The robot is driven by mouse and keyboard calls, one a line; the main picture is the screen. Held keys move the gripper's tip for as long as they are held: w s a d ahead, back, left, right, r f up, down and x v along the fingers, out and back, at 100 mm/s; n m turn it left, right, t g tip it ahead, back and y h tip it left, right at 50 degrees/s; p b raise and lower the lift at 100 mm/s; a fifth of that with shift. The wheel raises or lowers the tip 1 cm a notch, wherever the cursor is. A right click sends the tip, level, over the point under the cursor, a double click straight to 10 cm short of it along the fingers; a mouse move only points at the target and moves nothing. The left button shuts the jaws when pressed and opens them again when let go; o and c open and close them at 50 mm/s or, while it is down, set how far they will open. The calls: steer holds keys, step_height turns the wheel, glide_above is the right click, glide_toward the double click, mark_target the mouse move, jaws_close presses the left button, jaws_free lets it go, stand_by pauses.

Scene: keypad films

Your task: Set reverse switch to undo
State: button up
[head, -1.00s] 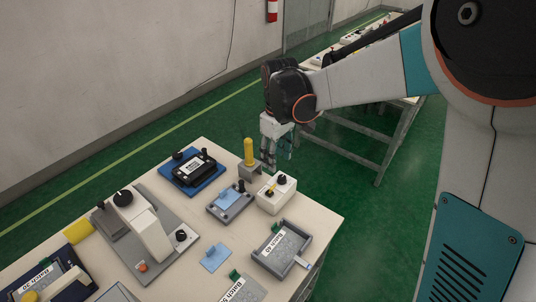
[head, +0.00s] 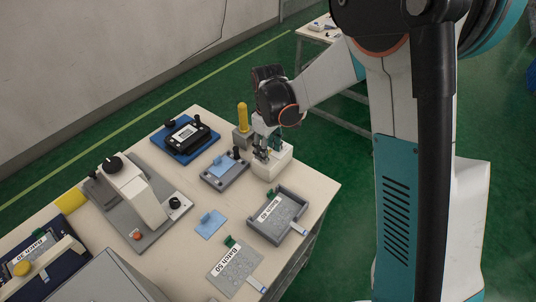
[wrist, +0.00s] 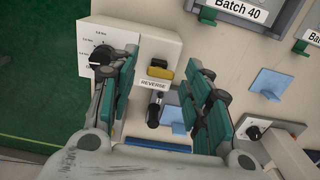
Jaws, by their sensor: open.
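The reverse switch (wrist: 160,72) is a small yellow and black piece on a white box (wrist: 105,38), above a label reading REVERSE (wrist: 153,85). In the head view the white box (head: 280,168) stands near the table's far right edge, and my gripper hides much of its top. My gripper (wrist: 161,66) is open, its two fingers on either side of the switch in the wrist view. In the head view my gripper (head: 265,151) is right over the box. I cannot tell whether a finger touches the switch.
A black dial with a printed scale (wrist: 101,54) is beside the switch. A black post (wrist: 154,108) stands close below the label. A grey tray marked Batch 40 (head: 276,222) and a yellow post (head: 243,117) flank the box.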

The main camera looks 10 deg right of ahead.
steer(key=shift+f, duration=0.8)
steer(key=shift+c, duration=0.2)
jaws_close()
steer(key=shift+s+d+f+t+y+b, duration=0.15)
steer(key=shift+s+d+t+y+b, duration=0.2)
steer(key=shift+t+y+b, duration=0.35)
steer(key=shift+o, duration=0.2)
jaws_free()
